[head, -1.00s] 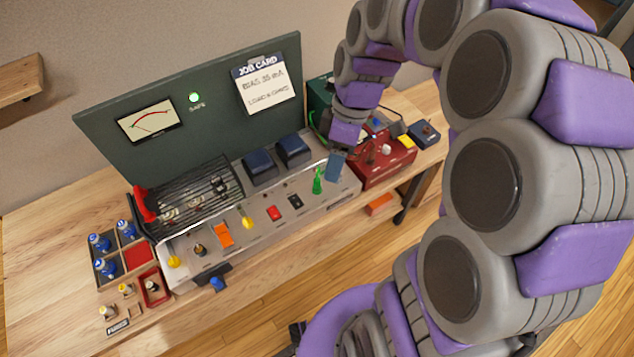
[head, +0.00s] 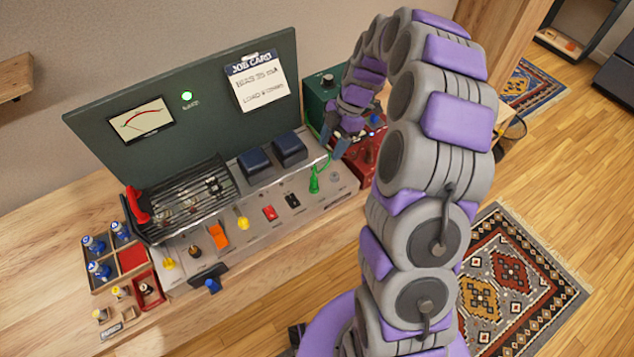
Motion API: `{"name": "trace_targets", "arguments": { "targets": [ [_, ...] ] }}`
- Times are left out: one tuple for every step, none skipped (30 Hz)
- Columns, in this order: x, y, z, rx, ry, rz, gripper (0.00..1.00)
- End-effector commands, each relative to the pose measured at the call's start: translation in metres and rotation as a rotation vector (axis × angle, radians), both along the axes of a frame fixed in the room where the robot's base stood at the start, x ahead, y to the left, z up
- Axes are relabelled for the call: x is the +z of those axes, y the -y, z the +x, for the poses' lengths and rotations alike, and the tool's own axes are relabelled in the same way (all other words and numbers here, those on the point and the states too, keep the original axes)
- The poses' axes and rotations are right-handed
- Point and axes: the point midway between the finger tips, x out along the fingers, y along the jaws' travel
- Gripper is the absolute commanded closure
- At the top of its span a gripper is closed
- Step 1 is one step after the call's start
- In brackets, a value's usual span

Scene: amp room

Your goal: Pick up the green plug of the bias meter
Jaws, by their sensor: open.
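The green plug (head: 314,184) stands upright in the grey front panel of the amp chassis (head: 265,231), toward its right end. A green lead rises from it up and right toward my gripper. My gripper (head: 334,146) is open, just above and right of the plug, and its fingers point down. It looks apart from the plug, though how far is hard to tell. A red box (head: 360,160) behind the gripper is partly hidden by my arm; I cannot tell whether it is the bias meter. A dial meter (head: 142,120) is on the green upright panel.
Yellow knobs (head: 243,223), an orange switch (head: 218,236) and a red switch (head: 269,213) line the chassis front. Two dark blue transformers (head: 289,149) stand behind the plug. A divided tray (head: 131,258) holds tubes at left. Bare tabletop (head: 40,240) lies at far left.

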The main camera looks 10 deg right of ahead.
Motion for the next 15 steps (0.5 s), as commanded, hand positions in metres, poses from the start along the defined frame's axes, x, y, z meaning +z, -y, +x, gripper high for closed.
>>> {"name": "trace_targets", "arguments": {
  "targets": [
    [-0.012,-0.006,-0.003,0.003,-0.005,-0.003,0.47],
    [-0.018,-0.008,-0.003,0.003,-0.005,-0.003,0.47],
    [-0.025,-0.012,-0.005,0.002,-0.006,-0.001,0.47],
    [-0.030,-0.013,-0.006,0.002,-0.006,-0.001,0.47],
    [-0.036,-0.015,-0.006,0.002,-0.006,0.000,0.47],
    [-0.043,-0.016,-0.006,0.002,-0.004,0.001,0.47],
    [-0.047,-0.017,-0.007,0.002,-0.002,0.001,0.47],
    [-0.052,-0.018,-0.007,0.000,-0.001,0.003,0.47],
    [-0.058,-0.019,-0.008,-0.001,-0.002,0.004,0.47],
    [-0.061,-0.021,-0.009,0.000,-0.002,0.004,0.47],
    [-0.065,-0.021,-0.009,0.001,-0.004,0.005,0.47],
    [-0.068,-0.022,-0.010,0.002,-0.004,0.006,0.47],
    [-0.070,-0.022,-0.010,0.002,-0.004,0.007,0.47],
    [-0.072,-0.022,-0.010,0.001,-0.003,0.007,0.47],
    [-0.073,-0.023,-0.011,0.001,-0.003,0.007,0.47]
  ]
}}
